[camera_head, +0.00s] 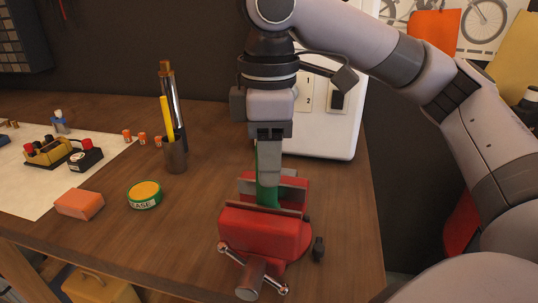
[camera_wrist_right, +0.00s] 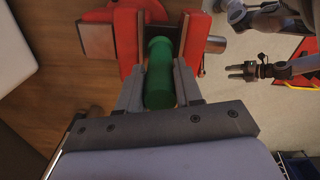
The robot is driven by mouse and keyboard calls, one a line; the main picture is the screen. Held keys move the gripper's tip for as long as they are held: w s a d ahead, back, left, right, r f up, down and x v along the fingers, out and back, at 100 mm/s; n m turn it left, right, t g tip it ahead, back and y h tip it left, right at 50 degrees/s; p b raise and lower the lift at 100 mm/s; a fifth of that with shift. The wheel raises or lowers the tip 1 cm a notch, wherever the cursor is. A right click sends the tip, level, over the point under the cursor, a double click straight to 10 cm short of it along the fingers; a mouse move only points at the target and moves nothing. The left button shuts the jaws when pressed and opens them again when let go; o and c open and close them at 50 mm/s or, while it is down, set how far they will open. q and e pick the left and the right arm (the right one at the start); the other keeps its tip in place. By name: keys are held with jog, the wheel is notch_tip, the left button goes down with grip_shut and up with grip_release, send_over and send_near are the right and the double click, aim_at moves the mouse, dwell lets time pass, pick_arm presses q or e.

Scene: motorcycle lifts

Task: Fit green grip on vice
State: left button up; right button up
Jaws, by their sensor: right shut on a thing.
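The green grip (camera_head: 267,193) is held upright in my right gripper (camera_head: 269,172), which points down over the red vice (camera_head: 262,232). The grip's lower end is in the gap between the vice jaws; the front jaw partly hides it. I cannot tell whether the jaws touch it. In the right wrist view the green grip (camera_wrist_right: 159,75) lies between the two grey fingers of my right gripper (camera_wrist_right: 159,88), its far end at the red vice (camera_wrist_right: 126,38). My left gripper (camera_wrist_right: 236,72) shows small at the right of that view, away from the vice; its opening is unclear.
A pen holder (camera_head: 175,154), a green-and-yellow tin (camera_head: 145,194) and an orange block (camera_head: 80,204) stand left of the vice. A white panel (camera_head: 345,125) stands behind it. The table's right edge is close to the vice. Bare wood lies between tin and vice.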

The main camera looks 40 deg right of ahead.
jog(key=shift+f, duration=1.05)
jog(key=o, duration=1.5)
jog(key=shift+o, duration=0.2)
jog(key=shift+r, duration=0.1)
jog(key=shift+r+p, duration=2.2)
jog(key=shift+r, duration=1.75)
